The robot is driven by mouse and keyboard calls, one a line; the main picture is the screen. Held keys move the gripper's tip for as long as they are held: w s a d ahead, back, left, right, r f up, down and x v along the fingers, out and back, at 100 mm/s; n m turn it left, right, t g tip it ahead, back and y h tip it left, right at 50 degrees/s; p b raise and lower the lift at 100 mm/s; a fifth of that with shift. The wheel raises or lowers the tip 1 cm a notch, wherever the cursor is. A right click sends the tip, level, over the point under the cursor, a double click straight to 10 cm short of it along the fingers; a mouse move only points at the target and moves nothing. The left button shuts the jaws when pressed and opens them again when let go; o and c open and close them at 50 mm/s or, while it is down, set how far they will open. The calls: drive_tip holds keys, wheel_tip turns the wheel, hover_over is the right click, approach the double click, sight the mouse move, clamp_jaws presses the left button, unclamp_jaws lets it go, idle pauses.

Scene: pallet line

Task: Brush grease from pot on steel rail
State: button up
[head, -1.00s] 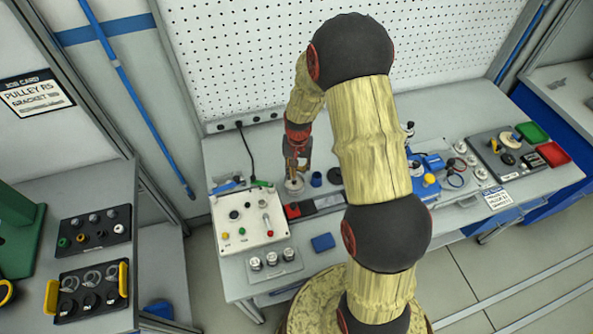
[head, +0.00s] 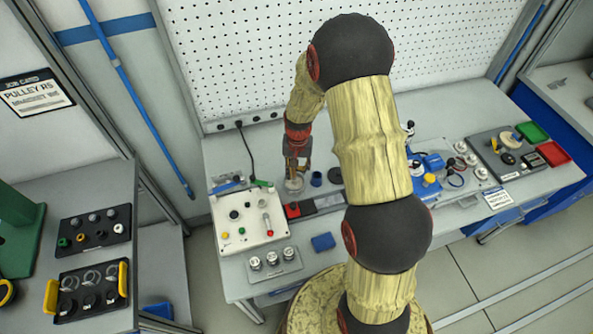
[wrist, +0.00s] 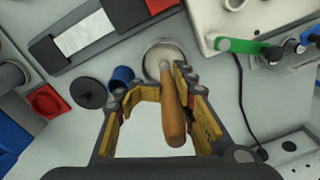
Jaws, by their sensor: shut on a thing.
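My gripper (wrist: 155,88) is shut on a brush with an orange-brown wooden handle (wrist: 173,115), which lies along the right finger. The brush's lower end is at the round, pale pot (wrist: 163,56); its bristles are hidden, and I cannot tell how deep they are. In the head view my gripper (head: 296,168) is right above the pot (head: 294,185), at the back left of the bench. The steel rail (wrist: 85,34) is a bright strip on a dark base, left of the pot in the wrist view. It also shows in the head view (head: 328,201).
A blue cup (wrist: 122,75) and a black disc (wrist: 88,92) stand close to the pot. A white control box (head: 247,218) with a green-handled part is at the left. A blue block (head: 323,242) lies at the front. A black cable (wrist: 243,105) runs nearby.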

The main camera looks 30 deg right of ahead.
drive_tip(key=shift+s, duration=0.1)
wheel_tip(320, 180, up, 7)
drive_tip(key=p, duration=0.4)
idle(0.5)
drive_tip(key=shift+f, duration=0.1)
idle(0.6)
